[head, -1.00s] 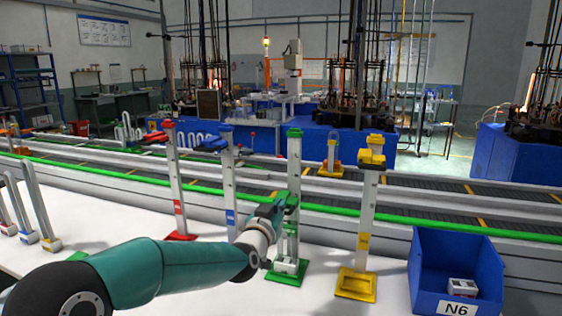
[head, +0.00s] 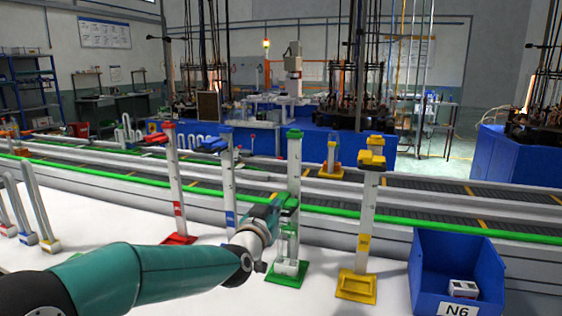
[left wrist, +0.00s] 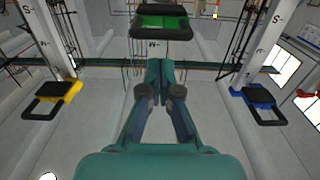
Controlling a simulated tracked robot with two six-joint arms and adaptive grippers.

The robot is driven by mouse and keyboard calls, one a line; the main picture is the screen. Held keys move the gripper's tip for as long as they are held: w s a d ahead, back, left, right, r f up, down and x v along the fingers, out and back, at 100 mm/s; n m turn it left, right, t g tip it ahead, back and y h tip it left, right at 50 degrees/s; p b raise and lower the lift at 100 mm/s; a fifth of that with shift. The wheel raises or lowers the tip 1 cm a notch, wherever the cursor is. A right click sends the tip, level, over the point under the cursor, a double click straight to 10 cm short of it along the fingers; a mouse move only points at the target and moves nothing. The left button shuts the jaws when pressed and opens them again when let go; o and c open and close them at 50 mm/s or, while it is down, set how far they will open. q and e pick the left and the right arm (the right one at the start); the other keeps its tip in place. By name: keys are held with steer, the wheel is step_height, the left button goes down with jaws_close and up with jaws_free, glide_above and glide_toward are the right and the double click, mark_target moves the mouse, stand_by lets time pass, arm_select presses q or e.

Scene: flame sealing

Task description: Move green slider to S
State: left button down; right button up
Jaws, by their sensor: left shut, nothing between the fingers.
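The green post (head: 294,165) stands on a green base between the blue and yellow posts. The green slider (head: 289,203) is partway down this post, lower than the neighbouring sliders, and partly hidden by my left gripper (head: 277,208). In the left wrist view the green slider (left wrist: 165,22) has a dark frame, and a letter on the post beside it looks like M. My left gripper also shows there (left wrist: 160,68), its fingers together and empty, close to the slider. I cannot tell whether they touch. An S mark shows on neighbouring posts. My right gripper is not in view.
The blue post (head: 229,180) with its blue slider (head: 213,144) and the red post (head: 174,180) stand left. The yellow slider (head: 372,155) is on the right post. A blue bin (head: 440,260) marked N6 stands further right. A conveyor runs behind.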

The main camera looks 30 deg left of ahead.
arm_select(q)
steer(key=b+v, duration=0.1)
steer(key=v, duration=0.6)
steer(key=shift+s+b, duration=0.2)
steer(key=shift+b, duration=0.1)
